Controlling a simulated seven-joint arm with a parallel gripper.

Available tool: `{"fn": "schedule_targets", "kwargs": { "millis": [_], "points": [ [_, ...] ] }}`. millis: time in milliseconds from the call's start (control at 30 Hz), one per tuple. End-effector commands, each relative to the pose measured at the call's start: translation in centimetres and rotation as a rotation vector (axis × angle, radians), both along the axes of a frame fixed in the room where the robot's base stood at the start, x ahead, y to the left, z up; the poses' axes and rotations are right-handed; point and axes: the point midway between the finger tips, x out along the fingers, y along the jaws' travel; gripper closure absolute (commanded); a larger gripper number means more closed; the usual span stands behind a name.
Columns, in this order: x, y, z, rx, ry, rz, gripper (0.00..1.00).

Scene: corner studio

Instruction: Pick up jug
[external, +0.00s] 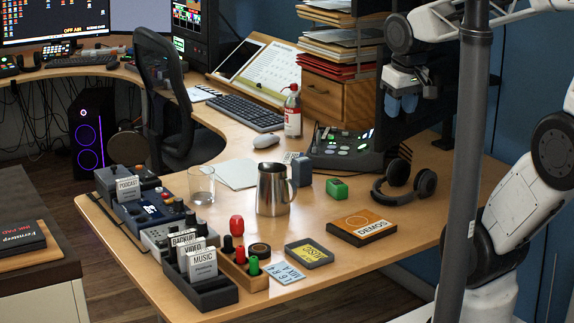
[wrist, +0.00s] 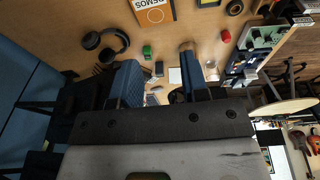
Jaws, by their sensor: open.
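The jug (external: 273,190) is a shiny metal pitcher with a handle, standing upright near the middle of the desk in the external view. I cannot make it out clearly in the wrist view, where my right-hand finger covers part of the desk. My gripper (external: 401,103) is high at the upper right of the external view, well apart from the jug. Its blue fingers also show in the wrist view, where my gripper (wrist: 158,75) is open with nothing between the fingers.
Near the jug stand a clear glass (external: 201,184), a blue-grey block (external: 302,171) and a green box (external: 337,189). Headphones (external: 404,185), a DEMOS box (external: 361,227) and a control panel (external: 343,150) lie to the right. A red-capped bottle (external: 293,112) stands behind.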

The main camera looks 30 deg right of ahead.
Motion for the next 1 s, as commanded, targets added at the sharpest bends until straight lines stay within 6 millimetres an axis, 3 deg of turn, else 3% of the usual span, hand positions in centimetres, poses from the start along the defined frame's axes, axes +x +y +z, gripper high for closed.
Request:
{"fn": "schedule_targets", "kwargs": {
  "millis": [467, 1000],
  "points": [
    [5.8, -0.3, -3.2, -0.21, 0.197, 0.232, 0.59],
    [13.8, 0.5, -8.3, -0.488, 0.438, 0.554, 0.59]
  ]
}}
